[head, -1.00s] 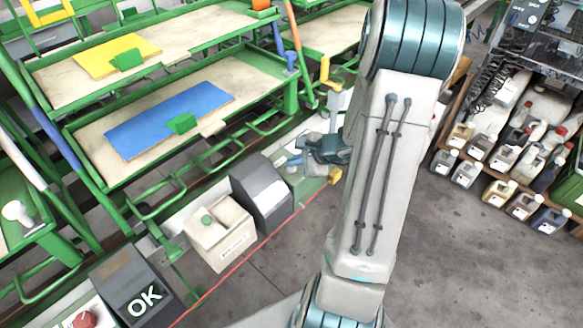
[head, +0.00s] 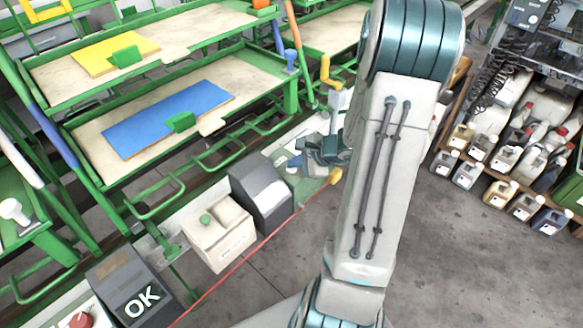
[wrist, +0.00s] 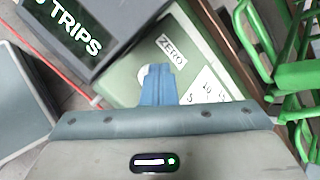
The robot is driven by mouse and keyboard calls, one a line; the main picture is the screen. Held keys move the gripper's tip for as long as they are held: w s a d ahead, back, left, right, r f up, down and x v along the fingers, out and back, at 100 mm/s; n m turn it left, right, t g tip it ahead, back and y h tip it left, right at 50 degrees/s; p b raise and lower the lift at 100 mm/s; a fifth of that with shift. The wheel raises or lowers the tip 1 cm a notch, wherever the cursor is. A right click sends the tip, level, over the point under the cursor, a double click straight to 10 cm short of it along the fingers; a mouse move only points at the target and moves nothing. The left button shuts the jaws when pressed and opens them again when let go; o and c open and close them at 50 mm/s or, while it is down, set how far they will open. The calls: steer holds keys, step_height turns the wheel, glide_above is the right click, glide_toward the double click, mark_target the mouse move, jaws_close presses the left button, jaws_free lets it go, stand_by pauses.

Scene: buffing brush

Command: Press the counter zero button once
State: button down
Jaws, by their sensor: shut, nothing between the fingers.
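The ZERO label (wrist: 171,52) is on a pale green panel (wrist: 125,82) in the wrist view. A pale round button (wrist: 145,74) shows beside the label, mostly hidden behind my fingers. My gripper (wrist: 157,72) is shut and empty, its blue fingertips over the button; I cannot tell whether they touch it. A dark counter box (wrist: 112,25) with the word TRIPS stands beside the panel; its number is cut off by the frame. In the head view my gripper (head: 295,161) is low, just right of the dark box (head: 261,190), and the button is not discernible.
A cream box with a green button (head: 206,219) and a dark OK box (head: 130,288) stand to the left along the same ledge. Green racks (head: 190,70) with yellow and blue boards rise behind. Bottles (head: 500,160) fill shelves at right. Grey floor is open in front.

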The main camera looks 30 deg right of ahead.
mark_target(295, 170)
steer(key=shift+r, duration=0.1)
steer(key=shift+r+p, duration=0.5)
steer(key=shift+r, duration=0.25)
steer(key=shift+r+p, duration=1.75)
steer(key=shift+r, duration=0.85)
steer(key=s+a+r+n+g, duration=0.2)
steer(key=s+a+r+n, duration=0.1)
steer(key=a+r+n, duration=0.4)
steer(key=s+a+r+n+g+h, duration=0.1)
steer(key=s+a+r+n+h, duration=0.1)
steer(key=s+n, duration=0.4)
steer(key=s+a+r+n+g+h, duration=0.1)
steer(key=s+a+r+n+h, duration=0.1)
steer(key=s+a+r+n, duration=0.3)
steer(key=s+n, duration=0.2)
steer(key=s, duration=0.2)
steer(key=shift+a+n+g+h, duration=0.25)
steer(key=shift+n+g+h, duration=0.05)
steer(key=shift+g+h, duration=0.1)
